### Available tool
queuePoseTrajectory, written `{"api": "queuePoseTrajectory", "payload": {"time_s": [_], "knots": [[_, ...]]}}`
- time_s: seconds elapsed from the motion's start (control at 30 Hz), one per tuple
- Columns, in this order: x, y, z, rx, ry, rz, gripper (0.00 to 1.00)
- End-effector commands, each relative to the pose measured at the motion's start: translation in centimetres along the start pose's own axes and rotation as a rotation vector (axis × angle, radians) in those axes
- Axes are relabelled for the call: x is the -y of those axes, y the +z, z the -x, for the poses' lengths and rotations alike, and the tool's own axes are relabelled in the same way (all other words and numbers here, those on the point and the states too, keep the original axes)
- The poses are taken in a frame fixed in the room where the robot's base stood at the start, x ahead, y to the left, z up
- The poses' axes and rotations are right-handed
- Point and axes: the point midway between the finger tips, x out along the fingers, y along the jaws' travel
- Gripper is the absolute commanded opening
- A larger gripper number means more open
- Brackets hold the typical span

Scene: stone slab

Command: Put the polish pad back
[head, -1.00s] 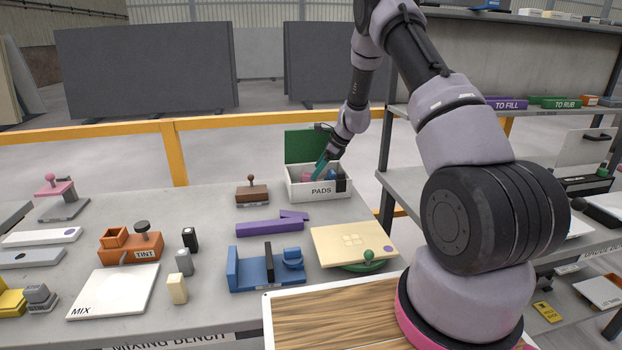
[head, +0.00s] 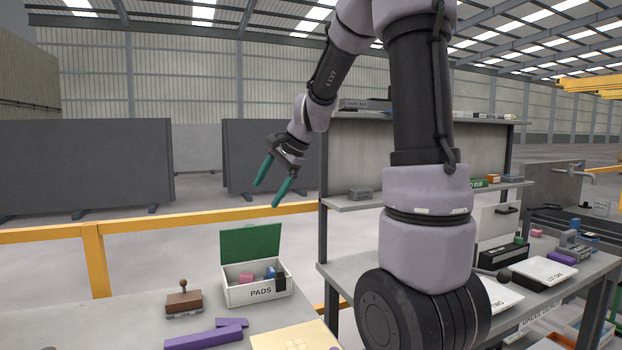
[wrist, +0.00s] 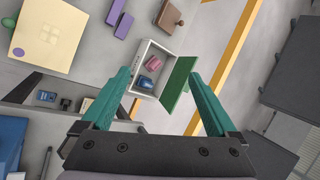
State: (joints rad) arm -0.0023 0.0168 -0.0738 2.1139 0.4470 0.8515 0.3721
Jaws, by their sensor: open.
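The white box marked PADS (head: 256,294) stands on the bench with its green lid (head: 250,243) raised. Inside it I see a pink pad (head: 247,278) and a blue pad (head: 270,272). The wrist view shows the same pink pad (wrist: 152,63) and blue pad (wrist: 146,83) in the box. A dark piece sits at the box's right front corner. My gripper (head: 269,196) is open and empty, raised well above the box, with its teal fingers spread. I cannot tell which of the pads is the polish pad.
A brown wooden-handled block (head: 184,301) and a purple piece (head: 203,335) lie left of the box. A cream board (head: 290,338) is in front. A shelf unit (head: 345,200) stands to the right. A yellow rail (head: 200,225) runs behind the bench.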

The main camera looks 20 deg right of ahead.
Motion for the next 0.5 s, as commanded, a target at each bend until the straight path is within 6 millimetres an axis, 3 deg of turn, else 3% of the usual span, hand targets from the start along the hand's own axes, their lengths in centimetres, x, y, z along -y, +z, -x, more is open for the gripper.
{"api": "queuePoseTrajectory", "payload": {"time_s": [0.03, 0.2, 0.33, 0.5], "knots": [[-0.9, 1.5, 2.4, -0.019, -0.013, 0.078, 0.94], [-5.4, 5.5, 8.4, -0.098, -0.02, 0.351, 0.94], [-9.3, 8.0, 11.7, -0.17, -0.013, 0.548, 0.94], [-13.6, 9.8, 14.1, -0.256, 0.008, 0.739, 0.94]]}}
